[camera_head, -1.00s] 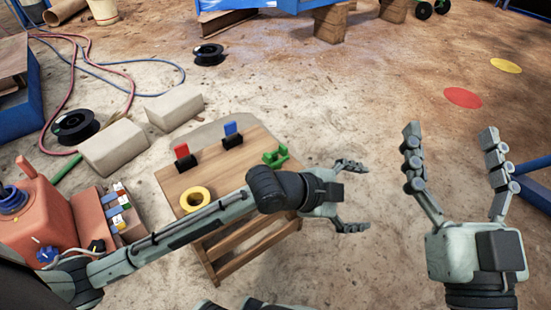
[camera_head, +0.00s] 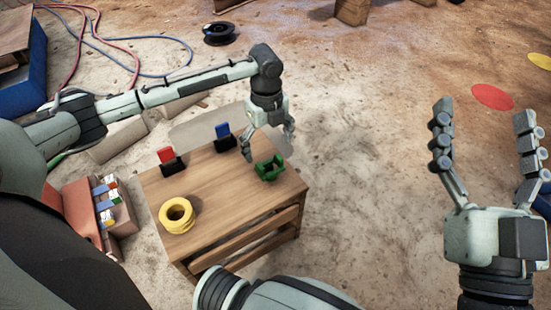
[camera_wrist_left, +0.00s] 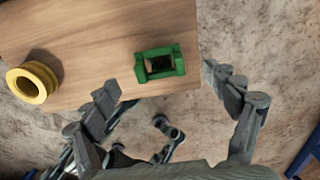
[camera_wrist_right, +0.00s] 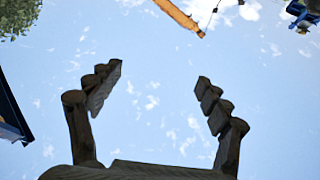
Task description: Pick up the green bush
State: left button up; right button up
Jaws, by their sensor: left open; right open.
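The green bush (camera_head: 270,168) is a small green block-like part with a recess, lying near the far right corner of the wooden table (camera_head: 225,221). In the left wrist view the green bush (camera_wrist_left: 160,64) lies near the table edge, ahead of the fingers. My left gripper (camera_head: 268,142) is open, pointing down just above and behind the bush. In the left wrist view the left gripper (camera_wrist_left: 172,95) has its fingers spread wide, with nothing between them. My right gripper (camera_head: 485,142) is open and empty, raised at the right; in its wrist view the fingers (camera_wrist_right: 160,90) point at the sky.
A yellow ring part (camera_head: 177,215) sits at the table's left front. A red part (camera_head: 168,160) and a blue part (camera_head: 224,136) stand in black holders along the table's far side. Bare ground lies right of the table.

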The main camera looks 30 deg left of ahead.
aim_at(269, 164)
pick_arm(q)
jog(key=f, duration=0.2)
jog(key=f+b, duration=0.1)
jog(key=f, duration=0.1)
jog(key=f+b, duration=0.1)
jog(key=f, duration=0.1)
jog(key=shift+s+d+f, duration=0.35)
jog(key=shift+s+f, duration=0.05)
jog(key=shift+f, duration=0.1)
pick_arm(e)
jog(key=r+t, duration=0.1)
jog(key=s+d+r+t, duration=0.1)
jog(key=s+r+t, duration=0.1)
jog(key=shift+s+d+r+t, duration=0.25)
jog(key=shift+d+r+t, duration=0.05)
jog(key=shift+r+t, duration=0.1)
pick_arm(q)
jog(key=shift+c, duration=0.6)
jog(key=shift+w, duration=0.1)
jog(key=c, duration=1.3)
jog(key=shift+c, duration=0.2)
